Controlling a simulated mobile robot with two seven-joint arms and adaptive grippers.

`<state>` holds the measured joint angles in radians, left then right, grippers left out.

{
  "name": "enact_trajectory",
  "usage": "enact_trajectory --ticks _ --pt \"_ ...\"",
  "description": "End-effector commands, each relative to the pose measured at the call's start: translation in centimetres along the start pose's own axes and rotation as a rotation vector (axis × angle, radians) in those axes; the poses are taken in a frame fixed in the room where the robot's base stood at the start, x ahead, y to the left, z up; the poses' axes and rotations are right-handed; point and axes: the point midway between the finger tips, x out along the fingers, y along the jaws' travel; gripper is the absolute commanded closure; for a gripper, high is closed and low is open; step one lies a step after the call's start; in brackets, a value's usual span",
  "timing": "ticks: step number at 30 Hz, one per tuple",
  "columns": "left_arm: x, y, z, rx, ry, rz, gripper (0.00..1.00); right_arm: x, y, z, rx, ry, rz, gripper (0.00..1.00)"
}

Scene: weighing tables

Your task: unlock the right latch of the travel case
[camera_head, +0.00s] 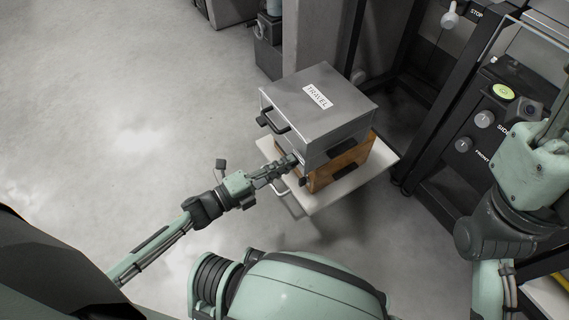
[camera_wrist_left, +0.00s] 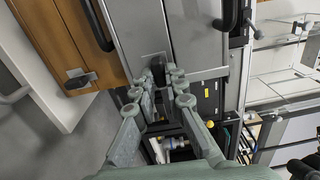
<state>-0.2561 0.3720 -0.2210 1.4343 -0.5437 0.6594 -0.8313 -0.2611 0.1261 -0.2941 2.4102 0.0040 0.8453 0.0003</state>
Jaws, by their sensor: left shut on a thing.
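The travel case (camera_head: 325,125) is a grey metal box with a "TRAVEL" label on its lid, which is closed. It lies on a brown wooden case (camera_head: 322,176). A black carry handle (camera_head: 274,122) is on its front, also seen in the left wrist view (camera_wrist_left: 230,14). My left gripper (camera_head: 291,161) is at the right end of that front. In the left wrist view its fingers (camera_wrist_left: 168,78) are shut on the dark right latch (camera_wrist_left: 158,68), by the lid seam. The fingers partly hide the latch. My right arm shows at the right edge, but its gripper is not visible.
The white table (camera_head: 330,196) carries both cases. The wooden case has its own handle and a dark latch (camera_wrist_left: 78,79) close by. A black rack with round knobs (camera_head: 484,119) stands to the right. Open grey floor (camera_head: 120,110) lies to the left.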

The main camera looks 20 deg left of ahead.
Motion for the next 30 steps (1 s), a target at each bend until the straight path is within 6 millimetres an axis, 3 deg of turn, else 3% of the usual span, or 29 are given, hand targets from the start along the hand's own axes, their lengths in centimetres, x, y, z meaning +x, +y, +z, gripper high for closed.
enact_trajectory --ticks 2,3,8,20,30 --pt "0.0 0.0 0.0 0.002 0.001 0.001 1.00 0.0 0.0 0.0 0.000 0.001 0.001 0.60" --pt "0.0 0.0 0.0 0.002 0.001 0.000 0.87 0.0 0.0 0.0 0.000 0.002 0.001 0.60" --pt "0.0 0.0 0.0 0.001 0.001 0.001 0.67 0.0 0.0 0.0 0.001 0.002 0.002 0.60" --pt "-0.8 0.1 0.0 0.000 0.001 0.002 0.67 0.0 0.0 0.1 0.002 0.003 0.004 0.60" --pt "-7.6 0.1 -0.1 0.000 0.000 0.005 0.67 0.0 0.0 0.0 0.001 0.001 0.002 0.60"
